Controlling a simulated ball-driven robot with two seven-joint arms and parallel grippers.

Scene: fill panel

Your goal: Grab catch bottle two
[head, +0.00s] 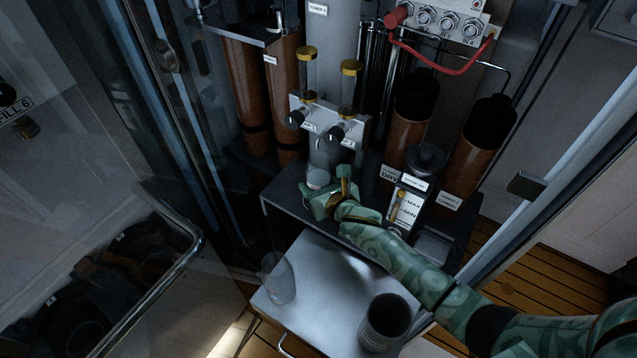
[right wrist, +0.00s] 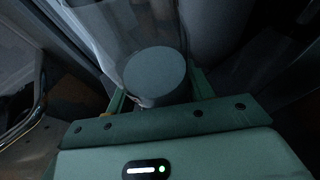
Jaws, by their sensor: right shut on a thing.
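My right gripper (head: 325,203) reaches in from the right and is shut on a clear catch bottle (head: 319,178). The bottle stands upright beneath the valve block (head: 325,118) with two black knobs and two brass-capped sight tubes. In the right wrist view the bottle's round grey end (right wrist: 155,72) lies between the green fingers of the gripper (right wrist: 152,95). I cannot read a number on this bottle. A second clear bottle (head: 278,279) stands on the pale metal tray (head: 325,262), apart from the gripper. My left gripper is not in view.
A dark open cup (head: 387,318) stands at the tray's front right. Brown cylinders (head: 407,140) flank the valve block. A MAX/MIN gauge box (head: 405,210) stands close to my right forearm. A metal rail (head: 165,270) and dark bin lie at left.

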